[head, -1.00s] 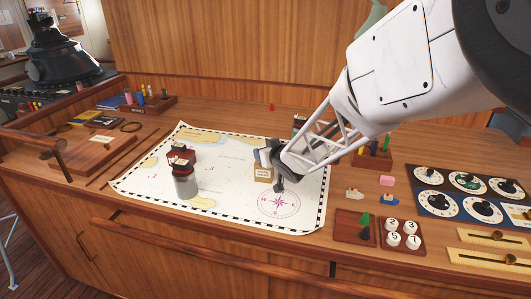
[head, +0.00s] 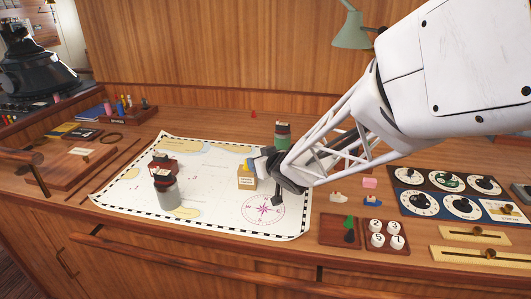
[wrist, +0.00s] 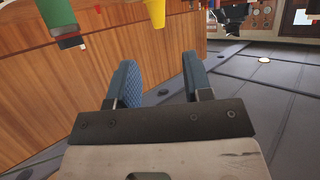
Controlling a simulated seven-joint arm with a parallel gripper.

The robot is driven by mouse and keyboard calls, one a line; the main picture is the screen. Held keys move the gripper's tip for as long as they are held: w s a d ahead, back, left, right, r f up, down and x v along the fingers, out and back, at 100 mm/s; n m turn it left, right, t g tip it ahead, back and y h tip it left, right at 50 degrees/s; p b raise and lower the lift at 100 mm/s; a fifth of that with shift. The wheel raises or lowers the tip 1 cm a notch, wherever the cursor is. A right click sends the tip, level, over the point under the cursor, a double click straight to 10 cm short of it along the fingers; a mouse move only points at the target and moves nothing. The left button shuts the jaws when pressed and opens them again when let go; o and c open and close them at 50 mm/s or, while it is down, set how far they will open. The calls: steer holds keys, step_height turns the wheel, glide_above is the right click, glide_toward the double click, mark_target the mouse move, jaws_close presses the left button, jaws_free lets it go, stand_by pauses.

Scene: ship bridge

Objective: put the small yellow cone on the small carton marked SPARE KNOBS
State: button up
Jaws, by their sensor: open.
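The small carton (head: 246,183) is a tan box with a pale label, upright on the chart; its print is too small to read. A small yellow shape, seemingly the yellow cone (head: 249,164), shows at the carton's top, partly hidden by my gripper. My gripper (head: 258,164) is beside the carton's upper right, its blue-padded fingers toward it. The wrist view looks upside down. There my fingers (wrist: 160,82) stand apart with nothing between them, and the yellow cone (wrist: 155,12) is beyond their tips, cut off by the frame edge.
A green jar with a dark lid (head: 282,135) stands behind my gripper. A dark-topped grey jar (head: 166,192) and a red item (head: 162,165) stand on the chart (head: 215,219). A tray of numbered knobs (head: 403,243) is at front right. The chart's front is clear.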

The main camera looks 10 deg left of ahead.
steer(key=shift+v, duration=2.05)
steer(key=s+d+r+m+h, duration=0.1)
steer(key=s+d+m+h, duration=0.15)
steer(key=d, duration=0.55)
steer(key=s+d+r+m+h, duration=0.2)
steer(key=s+d+h, duration=0.1)
steer(key=d, duration=0.4)
steer(key=s+d+r+m+h, duration=0.1)
steer(key=s+d+m+h, duration=0.15)
steer(key=d, duration=0.55)
steer(key=s+d+m+g, duration=0.1)
steer(key=s+d+g, duration=0.2)
steer(key=s, duration=0.8)
steer(key=s+d+m+g+h, duration=0.1)
steer(key=s+d+g, duration=0.3)
steer(key=s, duration=0.8)
steer(key=shift+s+d+f+h, duration=0.2)
steer(key=shift+s+d+h, duration=0.1)
steer(key=shift+d, duration=0.7)
